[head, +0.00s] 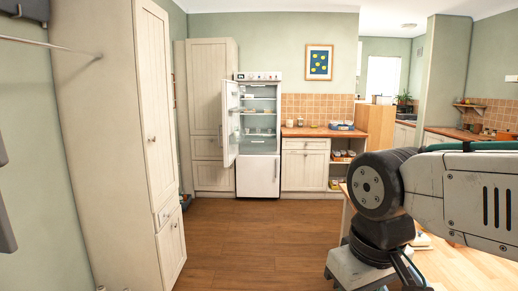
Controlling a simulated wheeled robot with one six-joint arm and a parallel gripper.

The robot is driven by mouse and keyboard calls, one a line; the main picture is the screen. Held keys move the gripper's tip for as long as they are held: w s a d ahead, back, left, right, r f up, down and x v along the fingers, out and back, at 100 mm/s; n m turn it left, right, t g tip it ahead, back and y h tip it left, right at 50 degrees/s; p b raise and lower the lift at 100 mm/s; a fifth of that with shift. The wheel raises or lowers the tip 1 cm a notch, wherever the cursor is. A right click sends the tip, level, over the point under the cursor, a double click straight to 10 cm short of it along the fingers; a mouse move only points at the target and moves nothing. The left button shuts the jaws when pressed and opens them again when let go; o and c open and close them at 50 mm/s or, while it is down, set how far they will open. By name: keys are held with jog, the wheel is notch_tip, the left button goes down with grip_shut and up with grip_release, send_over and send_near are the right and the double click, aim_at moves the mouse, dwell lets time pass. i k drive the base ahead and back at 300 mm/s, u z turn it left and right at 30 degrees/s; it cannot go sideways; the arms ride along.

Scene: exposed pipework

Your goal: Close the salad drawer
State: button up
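The white fridge (258,178) stands against the far wall, well ahead of me. Its upper door (230,123) is open, swung out to the left, and its lower front is shut. Inside are shelves with several small items. The salad drawer cannot be made out clearly; the low part of the lit compartment (258,147) is too small to tell whether a drawer there sticks out. My gripper (385,278) seems to be at the bottom right, below the dark wrist joint and cut by the picture edge, far from the fridge. Its fingertips are not clearly shown.
A tall cream cupboard (120,150) stands close on the left, another (209,115) beside the fridge. A counter with a wooden top (318,132) is right of the fridge. The wooden floor (240,235) ahead is clear up to the fridge.

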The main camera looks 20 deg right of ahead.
aim_at(241, 144)
jog(key=z, duration=0.1)
jog(key=i, duration=0.75)
jog(key=z, duration=0.3)
jog(key=i, duration=2.05)
jog(key=z, duration=0.3)
jog(key=i, duration=1.95)
jog(key=u, duration=0.2)
jog(key=i, duration=2.5)
jog(key=u, duration=0.25)
